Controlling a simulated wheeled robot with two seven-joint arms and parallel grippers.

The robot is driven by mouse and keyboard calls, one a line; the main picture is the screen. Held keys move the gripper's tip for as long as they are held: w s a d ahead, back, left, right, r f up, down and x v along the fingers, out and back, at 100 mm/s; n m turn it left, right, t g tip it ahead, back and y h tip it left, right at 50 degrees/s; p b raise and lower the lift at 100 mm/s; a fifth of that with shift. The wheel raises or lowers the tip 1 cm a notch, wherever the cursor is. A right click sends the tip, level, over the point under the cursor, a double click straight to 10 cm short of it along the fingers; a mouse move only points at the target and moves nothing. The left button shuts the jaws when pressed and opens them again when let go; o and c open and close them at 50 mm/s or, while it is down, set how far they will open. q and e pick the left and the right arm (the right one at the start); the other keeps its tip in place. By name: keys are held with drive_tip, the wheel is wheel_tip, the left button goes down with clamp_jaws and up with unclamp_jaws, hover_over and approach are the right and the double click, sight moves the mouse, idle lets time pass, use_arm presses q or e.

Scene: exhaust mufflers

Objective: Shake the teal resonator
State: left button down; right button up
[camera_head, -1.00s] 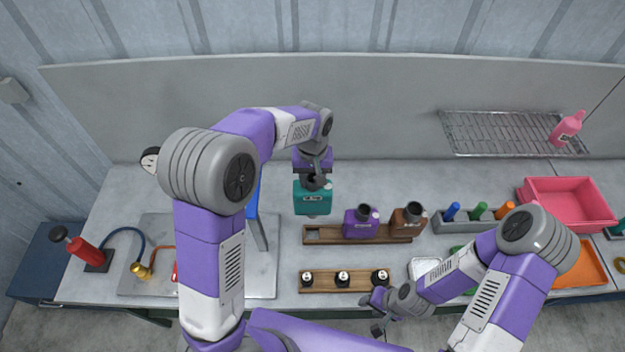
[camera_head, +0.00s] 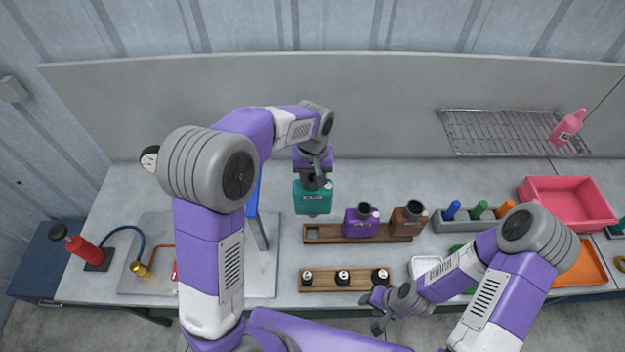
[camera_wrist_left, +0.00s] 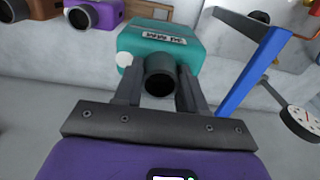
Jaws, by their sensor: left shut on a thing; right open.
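The teal resonator (camera_head: 312,198) is a boxy canister with a label and a dark neck. My left gripper (camera_head: 313,180) is shut on its neck from above and holds it up over the bench, near the empty left slot of the wooden rack (camera_head: 330,238). In the left wrist view the teal resonator (camera_wrist_left: 160,42) shows its dark neck between the fingers of my left gripper (camera_wrist_left: 160,90), with a white knob beside it. My right gripper (camera_head: 378,312) is open and empty at the front of the bench, right of the small wooden block's end.
A purple canister (camera_head: 360,223) and a brown canister (camera_head: 407,220) stand in the rack. A wooden block (camera_head: 318,286) holds three dark-capped pieces. A blue upright stand (camera_head: 252,205) is close left of the held resonator. A pink bin (camera_head: 566,199) and wire shelf (camera_head: 500,131) are at right.

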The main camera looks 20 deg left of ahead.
sight(313, 192)
use_arm(q)
wheel_tip(313, 192, down, 7)
drive_tip(key=b, duration=0.5)
drive_tip(key=shift+b, duration=0.3)
drive_tip(key=shift+r, duration=0.1)
drive_tip(key=shift+w+r, duration=0.15)
drive_tip(key=shift+r, duration=1.45)
drive_tip(key=f, duration=0.3)
drive_tip(key=shift+s, duration=0.25)
drive_tip(key=shift+f, duration=0.1)
drive_tip(key=shift+w, duration=0.15)
